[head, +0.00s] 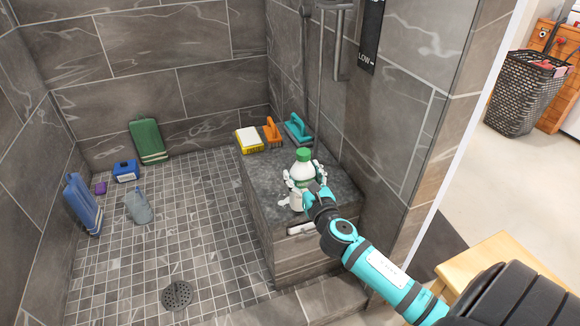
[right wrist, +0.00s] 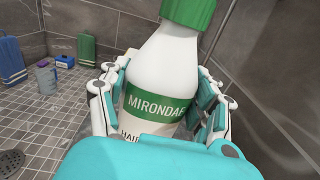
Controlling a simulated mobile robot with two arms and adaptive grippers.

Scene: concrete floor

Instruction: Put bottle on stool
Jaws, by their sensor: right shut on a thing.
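The white bottle with a green cap and green label (head: 303,170) is upright over the stone bench in the shower. My right gripper (head: 305,184) is shut around its body. In the right wrist view the bottle (right wrist: 160,70) stands between the fingers, its label partly hidden by the palm. Whether its base touches the bench is hidden. A light wooden top (head: 487,257), seemingly the stool, shows at the lower right, partly covered by my arm. My left gripper is out of view.
The bench (head: 262,176) also bears a yellow-and-white sponge pack (head: 249,141), an orange brush (head: 272,130) and a teal brush (head: 297,129). A shower wall end (head: 440,150) separates the bench from the wooden top.

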